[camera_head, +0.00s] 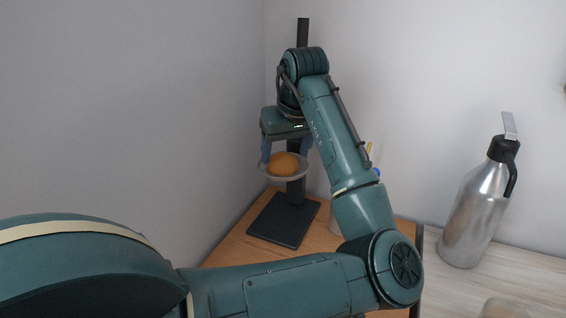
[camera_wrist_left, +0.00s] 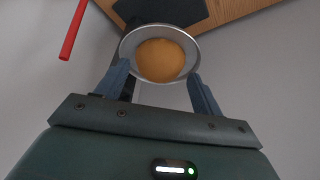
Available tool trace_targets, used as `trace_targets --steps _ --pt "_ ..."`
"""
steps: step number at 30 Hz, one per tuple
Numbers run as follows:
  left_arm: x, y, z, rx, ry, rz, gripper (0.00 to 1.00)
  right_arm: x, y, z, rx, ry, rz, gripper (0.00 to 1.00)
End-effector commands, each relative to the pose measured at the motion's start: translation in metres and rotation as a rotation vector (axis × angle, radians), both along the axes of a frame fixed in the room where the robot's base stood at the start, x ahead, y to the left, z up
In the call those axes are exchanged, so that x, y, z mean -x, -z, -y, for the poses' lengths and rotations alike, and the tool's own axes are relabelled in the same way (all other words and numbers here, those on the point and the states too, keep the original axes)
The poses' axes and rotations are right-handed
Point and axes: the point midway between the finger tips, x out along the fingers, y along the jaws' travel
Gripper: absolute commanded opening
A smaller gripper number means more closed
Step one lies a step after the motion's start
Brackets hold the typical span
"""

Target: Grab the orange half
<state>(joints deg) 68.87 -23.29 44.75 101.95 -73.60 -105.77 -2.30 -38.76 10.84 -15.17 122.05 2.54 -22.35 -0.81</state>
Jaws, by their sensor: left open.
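The orange half (camera_head: 284,165) rests in a shallow grey metal bowl (camera_head: 297,178) held on a black stand (camera_head: 285,222). My left gripper (camera_head: 287,154) is open, its two blue fingers pointing down on either side of the orange half. In the left wrist view the orange half (camera_wrist_left: 160,61) lies in the bowl, between and just beyond the fingertips (camera_wrist_left: 159,74). I cannot tell whether the fingers touch the bowl rim. My right gripper is not in view.
A red bar (camera_wrist_left: 73,30) shows in the left wrist view. A metal bottle with a black top (camera_head: 478,210) stands to the right on a pale surface. A clear glass (camera_head: 503,309) is at the lower right. Blue and yellow items are mostly hidden behind my arm. A grey wall is close left.

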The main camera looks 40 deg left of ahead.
Motion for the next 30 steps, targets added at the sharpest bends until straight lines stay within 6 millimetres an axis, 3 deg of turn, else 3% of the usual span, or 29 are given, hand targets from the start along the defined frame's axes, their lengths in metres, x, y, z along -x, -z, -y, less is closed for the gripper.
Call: trace_targets --steps 5,13,24,30 --pt "-0.004 0.020 -0.007 0.001 0.000 0.000 0.68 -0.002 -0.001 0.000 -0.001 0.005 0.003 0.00" --pt "-0.005 0.023 -0.008 0.000 0.000 0.001 0.68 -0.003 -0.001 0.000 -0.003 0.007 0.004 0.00" --pt "-0.004 0.022 -0.008 0.000 -0.001 0.002 0.39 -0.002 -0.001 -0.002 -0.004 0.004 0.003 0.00" --pt "-0.004 0.022 -0.008 -0.001 -0.001 0.002 0.39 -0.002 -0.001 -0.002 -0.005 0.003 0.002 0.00"
